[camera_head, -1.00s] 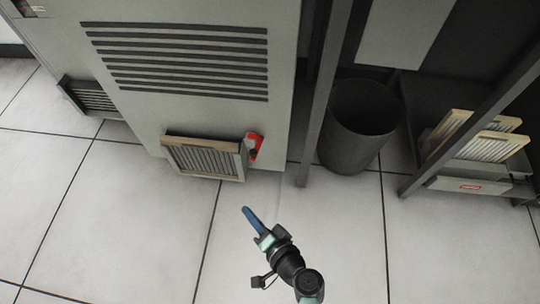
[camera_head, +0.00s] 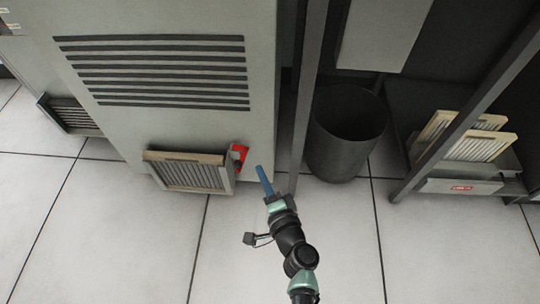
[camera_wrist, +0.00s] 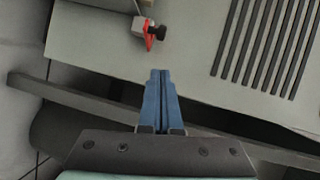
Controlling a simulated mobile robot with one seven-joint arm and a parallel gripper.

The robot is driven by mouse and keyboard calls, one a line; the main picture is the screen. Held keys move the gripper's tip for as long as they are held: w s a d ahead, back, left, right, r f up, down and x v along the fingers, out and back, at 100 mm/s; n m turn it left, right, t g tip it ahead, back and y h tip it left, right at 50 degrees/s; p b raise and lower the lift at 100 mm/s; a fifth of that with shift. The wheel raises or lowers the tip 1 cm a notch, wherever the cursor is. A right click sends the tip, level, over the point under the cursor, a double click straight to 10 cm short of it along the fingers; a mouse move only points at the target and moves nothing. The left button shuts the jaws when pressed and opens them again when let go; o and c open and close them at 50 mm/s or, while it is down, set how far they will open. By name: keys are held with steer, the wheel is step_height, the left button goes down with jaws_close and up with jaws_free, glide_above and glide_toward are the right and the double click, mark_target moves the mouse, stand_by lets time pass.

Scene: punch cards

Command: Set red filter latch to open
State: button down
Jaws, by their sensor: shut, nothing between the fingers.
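The red filter latch (camera_head: 240,156) is on the lower right of the grey cabinet's front, beside the right edge of the framed filter (camera_head: 188,171). The latch also shows in the wrist view (camera_wrist: 149,35), as a red piece with a dark knob. My gripper (camera_head: 260,170) has blue fingers and is shut and empty. It is just right of the latch in the head view, apart from it. In the wrist view my fingertips (camera_wrist: 160,74) point up toward the latch, with a gap between.
A dark bin (camera_head: 345,130) stands right of a metal post (camera_head: 307,90). A rack at the right holds pale filters (camera_head: 478,146) above a tray (camera_head: 459,187). Another vent (camera_head: 72,114) is at the left. The tiled floor in front is clear.

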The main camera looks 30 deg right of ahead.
mark_target(239, 166)
steer(key=w+a, duration=0.1)
steer(key=w+a+b, duration=0.1)
steer(key=w, duration=0.1)
steer(key=shift+a+f, duration=0.2)
steer(key=shift+f, duration=0.2)
steer(key=shift+w+a+f+b, duration=0.25)
steer(key=shift+a+b, duration=0.1)
steer(key=shift+b, duration=0.2)
steer(key=shift+w+a+r+b, duration=0.1)
steer(key=shift+w+a+b, duration=0.1)
steer(key=shift+a+b, duration=0.15)
